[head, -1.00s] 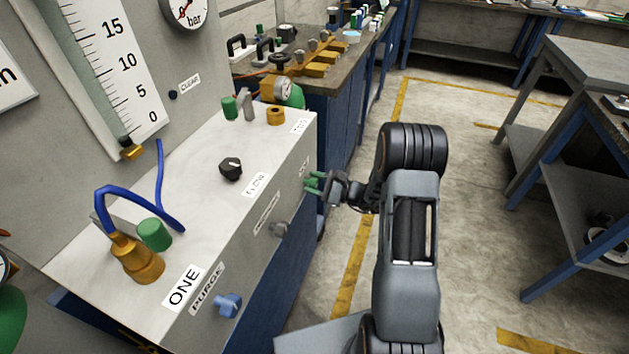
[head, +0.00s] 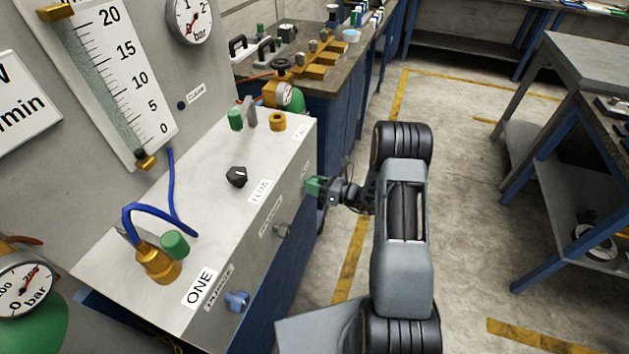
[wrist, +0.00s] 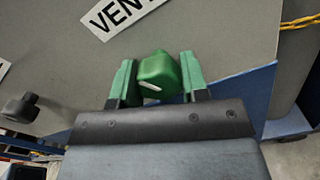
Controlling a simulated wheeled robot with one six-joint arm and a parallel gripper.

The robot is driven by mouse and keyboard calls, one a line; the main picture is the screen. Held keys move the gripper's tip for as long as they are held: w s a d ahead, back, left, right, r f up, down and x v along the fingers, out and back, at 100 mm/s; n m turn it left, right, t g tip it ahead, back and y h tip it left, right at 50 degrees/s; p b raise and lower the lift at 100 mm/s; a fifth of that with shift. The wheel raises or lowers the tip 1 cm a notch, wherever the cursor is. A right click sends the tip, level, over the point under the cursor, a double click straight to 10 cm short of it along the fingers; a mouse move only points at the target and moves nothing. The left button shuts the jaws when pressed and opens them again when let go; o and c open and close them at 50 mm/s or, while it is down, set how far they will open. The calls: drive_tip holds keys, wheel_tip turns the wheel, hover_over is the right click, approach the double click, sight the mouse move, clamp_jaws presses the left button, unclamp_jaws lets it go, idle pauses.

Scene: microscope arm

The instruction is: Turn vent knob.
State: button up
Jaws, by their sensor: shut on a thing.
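The vent knob (wrist: 158,70) is a green block-shaped knob with a white mark, on the grey front panel below the VENT label (wrist: 122,12). My gripper (wrist: 157,80) has its two green fingers on either side of the knob and is shut on it. In the head view my gripper (head: 315,188) is at the far end of the cabinet's front face, with its green fingers against the panel. The knob cannot be told apart from the fingers there.
A grey knob (head: 282,230) and a blue PURGE knob (head: 236,301) stick out nearer on the same cabinet face. A black knob (head: 236,177) sits on the cabinet top (head: 210,215). The floor (head: 480,200) to the right is clear up to a grey table (head: 590,65).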

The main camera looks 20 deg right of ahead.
drive_tip(key=m+p, duration=0.2)
drive_tip(key=m, duration=0.2)
drive_tip(key=shift+s+m, duration=0.1)
drive_tip(key=shift+m, duration=0.2)
drive_tip(key=shift+f, duration=0.1)
idle(0.5)
drive_tip(key=o, duration=0.9)
drive_tip(key=shift+o, duration=0.2)
drive_tip(key=shift+d, duration=0.1)
drive_tip(key=v, duration=1.3)
drive_tip(key=shift+s+d, duration=0.25)
